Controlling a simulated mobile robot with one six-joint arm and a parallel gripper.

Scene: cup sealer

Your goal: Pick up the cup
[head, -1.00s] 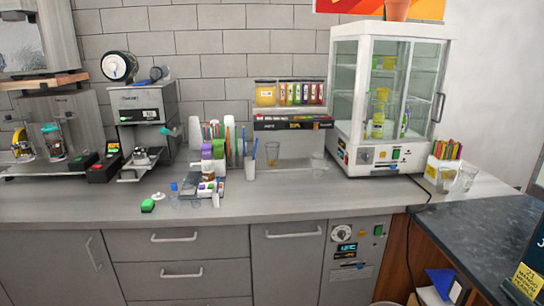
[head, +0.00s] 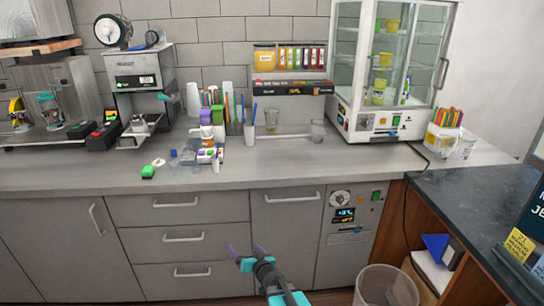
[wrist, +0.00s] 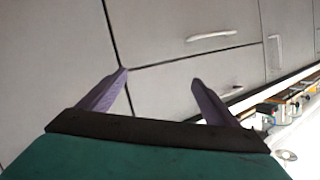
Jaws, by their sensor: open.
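Another clear cup (head: 318,130) stands just left of the glass cabinet. A third clear cup (head: 465,148) is at the right, beside the straw box. My gripper (head: 246,251) is low in front of the drawers, below the counter edge and well apart from the cups. It is open and empty. The wrist view shows its two purple fingers (wrist: 160,82) spread before the drawer fronts, with no cup between them.
A cluster of bottles, small cups and straws (head: 208,155) stands left of the middle on the counter (head: 290,165). The glass cabinet (head: 385,70) and coffee machine (head: 142,85) flank the back. The front counter strip is mostly clear. A bin (head: 375,285) stands at lower right.

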